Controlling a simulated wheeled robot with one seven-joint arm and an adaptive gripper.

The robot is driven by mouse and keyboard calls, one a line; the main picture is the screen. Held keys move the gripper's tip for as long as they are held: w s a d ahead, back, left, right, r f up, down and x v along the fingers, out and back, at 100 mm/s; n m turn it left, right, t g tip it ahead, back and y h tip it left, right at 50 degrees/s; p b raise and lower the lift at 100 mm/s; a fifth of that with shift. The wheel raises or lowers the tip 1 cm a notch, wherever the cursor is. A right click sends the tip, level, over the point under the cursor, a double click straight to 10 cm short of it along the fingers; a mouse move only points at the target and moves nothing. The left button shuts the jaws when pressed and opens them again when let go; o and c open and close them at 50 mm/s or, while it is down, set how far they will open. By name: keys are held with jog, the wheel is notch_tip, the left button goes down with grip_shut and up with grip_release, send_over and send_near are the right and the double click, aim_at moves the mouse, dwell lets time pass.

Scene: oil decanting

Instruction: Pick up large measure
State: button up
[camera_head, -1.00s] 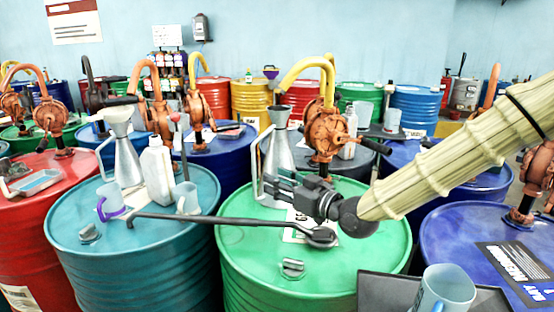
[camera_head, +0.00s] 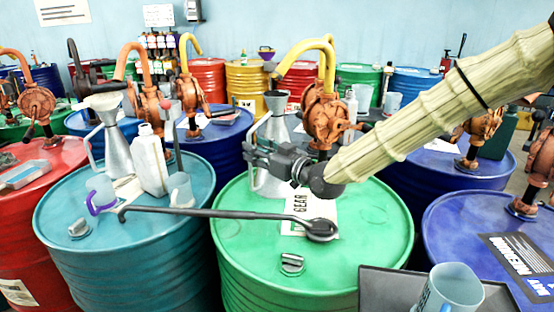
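A tall grey metal measure (camera_head: 275,128) with a conical top and a side handle stands upright on the green drum (camera_head: 375,215). My gripper (camera_head: 252,158) is in front of its lower body, by the handle side. The gripper covers part of the measure, and I cannot tell whether its fingers touch or enclose the handle. A similar metal measure (camera_head: 117,148) with a pale funnel top stands on the teal drum (camera_head: 130,225) to the left.
A long black wrench-like tool (camera_head: 235,213) lies across both drums. A white bottle (camera_head: 150,165) and small mugs (camera_head: 103,192) crowd the teal drum. An orange pump (camera_head: 327,115) stands right behind my gripper. A grey-blue mug (camera_head: 450,285) sits in the dark tray (camera_head: 378,290) in front.

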jog(key=shift+x, duration=1.9)
jog(key=shift+w+d, duration=0.15)
grip_shut()
